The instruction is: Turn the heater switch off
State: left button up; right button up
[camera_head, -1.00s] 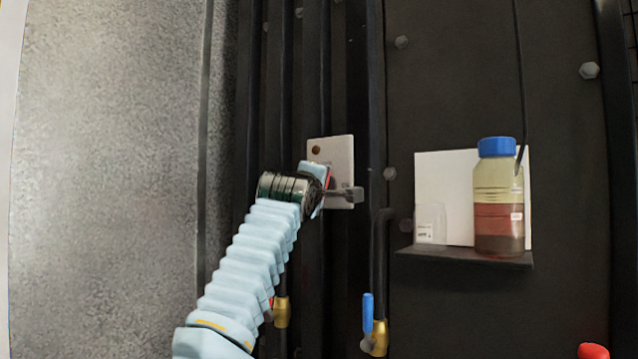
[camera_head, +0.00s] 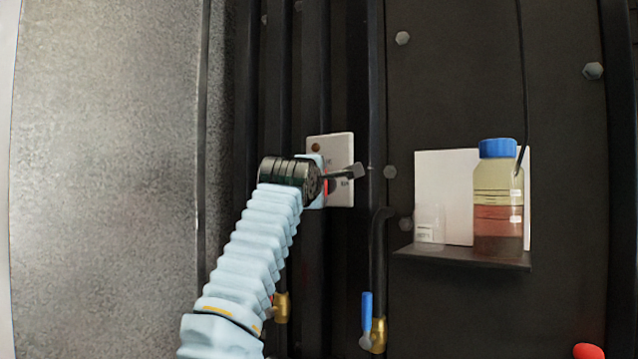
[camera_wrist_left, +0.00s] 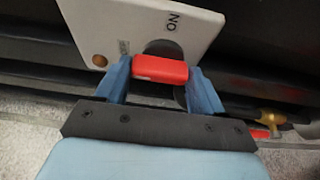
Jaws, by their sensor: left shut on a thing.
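The heater switch is a pale plate (camera_head: 341,150) on the dark wall, with an orange-brown dot near its top in the head view. In the left wrist view the plate (camera_wrist_left: 190,25) bears the word "ON" and a dark round base behind a red handle (camera_wrist_left: 160,69). My left gripper (camera_wrist_left: 163,80) is shut on the red handle, one blue finger at each end of it. In the head view my left gripper (camera_head: 318,180) covers most of the handle and the plate's left side. My right gripper is not in view.
A small shelf (camera_head: 465,257) to the right holds a blue-capped bottle (camera_head: 498,200) and a small clear container (camera_head: 429,224). Dark vertical pipes run beside the plate. A blue-handled brass valve (camera_head: 378,335) is below it.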

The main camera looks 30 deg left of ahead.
pick_arm(q)
jog(key=o, duration=1)
jog(key=shift+o, duration=0.2)
jog(key=b+v, duration=0.7)
jog(key=v, duration=0.6)
jog(key=shift+s, duration=0.35)
jog(key=shift+d, duration=0.1)
